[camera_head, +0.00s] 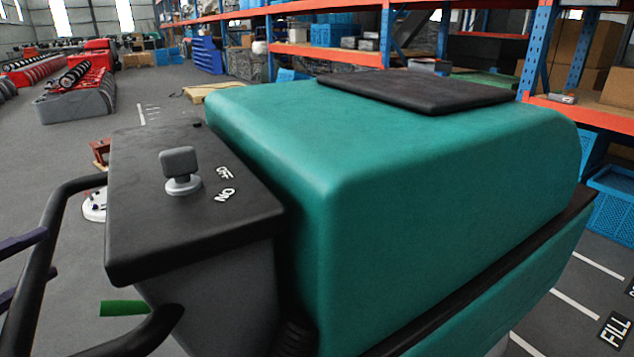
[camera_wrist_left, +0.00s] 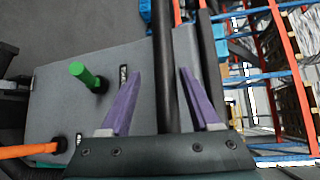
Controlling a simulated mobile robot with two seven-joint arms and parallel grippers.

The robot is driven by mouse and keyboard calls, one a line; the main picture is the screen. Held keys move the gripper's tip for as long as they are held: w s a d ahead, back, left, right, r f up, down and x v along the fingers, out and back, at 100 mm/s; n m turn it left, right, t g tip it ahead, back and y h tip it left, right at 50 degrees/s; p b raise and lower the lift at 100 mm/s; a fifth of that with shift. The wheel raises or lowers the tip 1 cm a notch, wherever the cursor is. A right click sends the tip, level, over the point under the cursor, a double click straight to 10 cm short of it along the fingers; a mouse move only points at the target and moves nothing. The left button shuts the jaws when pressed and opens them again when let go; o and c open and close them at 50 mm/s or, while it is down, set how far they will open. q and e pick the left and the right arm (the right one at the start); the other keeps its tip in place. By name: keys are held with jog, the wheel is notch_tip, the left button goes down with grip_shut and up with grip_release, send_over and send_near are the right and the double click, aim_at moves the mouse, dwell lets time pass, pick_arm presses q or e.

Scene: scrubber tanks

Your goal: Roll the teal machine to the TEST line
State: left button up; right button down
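The teal machine (camera_head: 400,190) fills the middle of the head view. Its black control panel (camera_head: 150,215) faces me, with a grey switch knob (camera_head: 181,165) beside OFF and ON lettering. A black handle bar (camera_head: 40,260) loops out at the panel's left. My left gripper (camera_head: 46,255) has its purple fingers at that bar. In the left wrist view, the bar (camera_wrist_left: 166,60) runs between the spread fingers of the left gripper (camera_wrist_left: 160,74), with gaps visible. A green lever (camera_wrist_left: 84,73) and an orange lever (camera_wrist_left: 30,151) stick out beside it. My right gripper and the TEST line are not visible.
A black FILL label (camera_head: 615,330) and white floor lines (camera_head: 575,303) lie at right. Orange and blue shelving (camera_head: 540,60) and a blue crate (camera_head: 612,205) stand behind the machine. Red machines (camera_head: 85,85) stand far left. Grey floor (camera_head: 60,150) is open at left.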

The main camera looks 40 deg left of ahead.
pick_arm(q)
jog(key=shift+r, duration=0.1)
jog(key=v, duration=1)
dwell(0.7)
